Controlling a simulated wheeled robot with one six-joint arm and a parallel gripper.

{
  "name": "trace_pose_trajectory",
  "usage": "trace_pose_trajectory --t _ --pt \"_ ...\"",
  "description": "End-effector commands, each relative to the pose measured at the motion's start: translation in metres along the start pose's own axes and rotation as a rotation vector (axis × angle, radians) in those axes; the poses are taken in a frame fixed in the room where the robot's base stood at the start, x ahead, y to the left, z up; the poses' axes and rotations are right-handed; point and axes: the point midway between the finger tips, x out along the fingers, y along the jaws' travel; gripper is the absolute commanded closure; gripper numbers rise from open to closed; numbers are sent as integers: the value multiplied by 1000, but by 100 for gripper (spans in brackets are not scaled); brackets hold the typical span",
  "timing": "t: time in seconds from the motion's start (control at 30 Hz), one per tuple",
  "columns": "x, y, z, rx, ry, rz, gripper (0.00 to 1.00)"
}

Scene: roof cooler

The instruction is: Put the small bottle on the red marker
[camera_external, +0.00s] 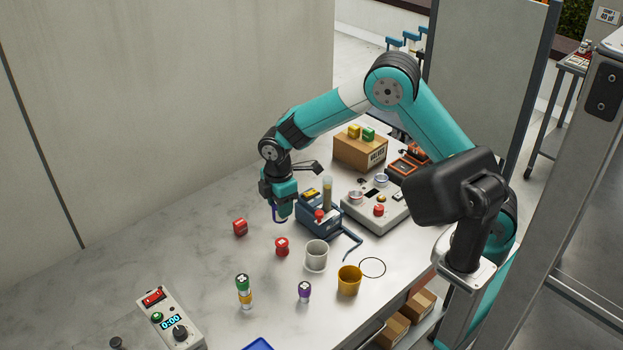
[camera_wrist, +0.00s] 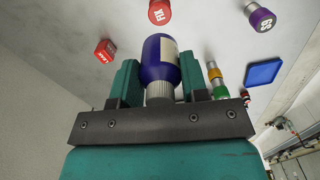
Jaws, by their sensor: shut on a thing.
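The small bottle (camera_wrist: 160,62) is dark blue with a cream label and a pale ribbed cap. It sits between the two teal fingers of my gripper (camera_wrist: 160,82) in the wrist view, cap end toward the palm. In the external view my gripper (camera_external: 281,212) is above the table, and only a blue edge of the bottle shows. A red block (camera_external: 240,227) with white lettering and a red cylinder (camera_external: 282,246) stand nearby on the table. They also show in the wrist view as the block (camera_wrist: 105,48) and cylinder (camera_wrist: 159,12). I cannot tell which is the red marker.
A blue device (camera_external: 319,222) and a white cup (camera_external: 316,256) are right of my gripper. A yellow cup (camera_external: 349,280), a purple cylinder (camera_external: 304,291) and a green-topped stack (camera_external: 243,291) stand nearer. The left table is clear.

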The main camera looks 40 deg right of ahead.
Motion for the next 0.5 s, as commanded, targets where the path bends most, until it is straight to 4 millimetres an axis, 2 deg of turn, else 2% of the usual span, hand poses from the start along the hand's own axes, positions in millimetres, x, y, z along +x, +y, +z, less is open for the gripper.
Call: trace_pose_trajectory --t 0.13,0.37,0.5 --pt "30 0 0 0 -2 -3 83" --pt "49 0 0 0 0 -1 83" --pt "68 0 0 0 -2 -3 83"
